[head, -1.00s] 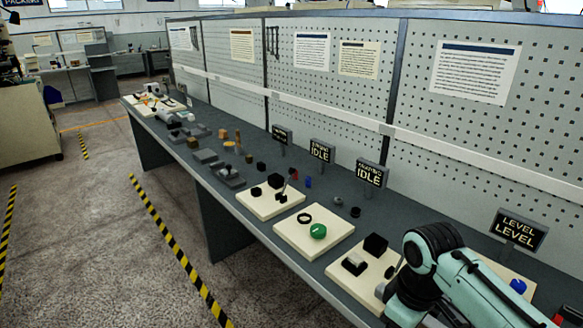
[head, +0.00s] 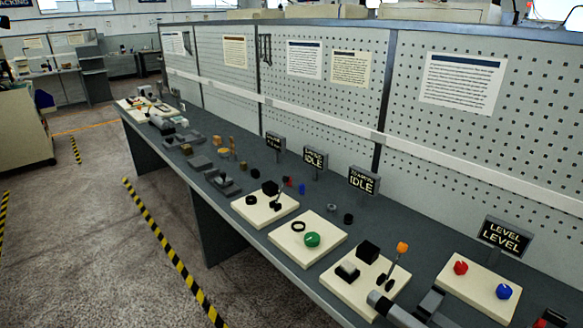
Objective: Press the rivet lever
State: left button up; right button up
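A lever with an orange knob (head: 402,248) stands tilted on a cream board (head: 340,287) at the lower right in the head view. A black block (head: 368,251) and a small block with a pale top (head: 347,271) share that board. A smaller dark lever (head: 283,190) stands on another cream board (head: 262,214) farther back. I cannot tell from any label which lever is the rivet lever.
The middle board carries a green knob (head: 312,239) and a black ring (head: 298,226). A right-hand board carries a red button (head: 461,268) and a blue button (head: 503,292). Signs (head: 364,180) line the bench's back.

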aim_at(402, 247)
jog(key=z, duration=0.8)
jog(key=i+j+z, duration=0.15)
jog(key=z, duration=0.25)
jog(key=j+z, duration=0.4)
jog(key=i+j+z, duration=0.1)
jog(key=j+z, duration=0.55)
jog(key=j, duration=0.7)
